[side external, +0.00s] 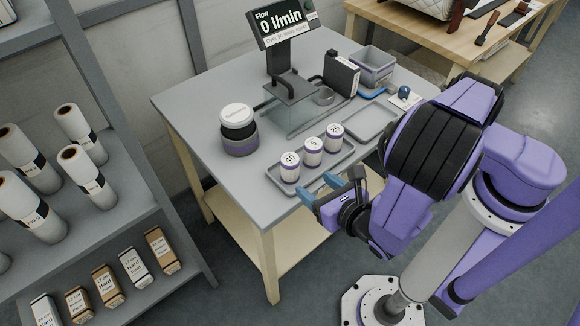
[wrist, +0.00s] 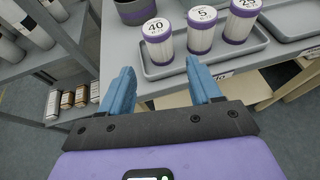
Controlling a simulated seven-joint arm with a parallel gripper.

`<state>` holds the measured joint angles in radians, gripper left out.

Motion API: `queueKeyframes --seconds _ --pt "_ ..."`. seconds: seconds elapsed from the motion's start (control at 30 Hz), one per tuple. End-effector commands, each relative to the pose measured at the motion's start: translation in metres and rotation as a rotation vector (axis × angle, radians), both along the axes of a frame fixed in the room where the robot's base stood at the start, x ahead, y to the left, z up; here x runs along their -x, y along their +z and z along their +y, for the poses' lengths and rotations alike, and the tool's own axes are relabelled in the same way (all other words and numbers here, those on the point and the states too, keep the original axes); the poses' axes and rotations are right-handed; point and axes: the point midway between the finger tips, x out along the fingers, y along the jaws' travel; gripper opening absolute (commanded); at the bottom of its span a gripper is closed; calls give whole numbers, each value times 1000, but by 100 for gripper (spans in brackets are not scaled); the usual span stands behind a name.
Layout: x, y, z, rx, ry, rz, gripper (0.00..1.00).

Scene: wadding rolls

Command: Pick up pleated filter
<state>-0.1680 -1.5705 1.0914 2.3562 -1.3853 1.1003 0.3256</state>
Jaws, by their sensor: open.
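Three white cylinders with purple bands and numbered tops stand upright in a row in a grey tray (side external: 273,179). They look like the pleated filters: the one marked 40 (side external: 290,168), the one marked 5 (side external: 312,152) and a third (side external: 333,138). In the wrist view they show as the 40 filter (wrist: 158,48), the 5 filter (wrist: 201,38) and the third (wrist: 240,27), cut by the top edge. My gripper (side external: 335,186) has its blue fingers apart and empty, in front of the tray near the table's front edge. The fingers (wrist: 162,80) point toward the tray, touching no filter.
A round white-lidded container (side external: 237,125) stands left of the filters. Shelves with wadding rolls (side external: 34,205) and boxes are at the left.

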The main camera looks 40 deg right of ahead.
Motion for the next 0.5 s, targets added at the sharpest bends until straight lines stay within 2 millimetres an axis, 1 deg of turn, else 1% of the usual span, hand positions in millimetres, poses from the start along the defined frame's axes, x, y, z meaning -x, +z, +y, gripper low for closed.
queueKeyframes --seconds 0.03,0.3,0.4,0.5 --pt "-10 -4 -4 1 -8 -1 63" --pt "-55 -23 -10 -1 -7 0 63" --pt "-67 -28 -12 -1 -6 0 63" --pt "-74 -31 -12 -1 -4 0 63"
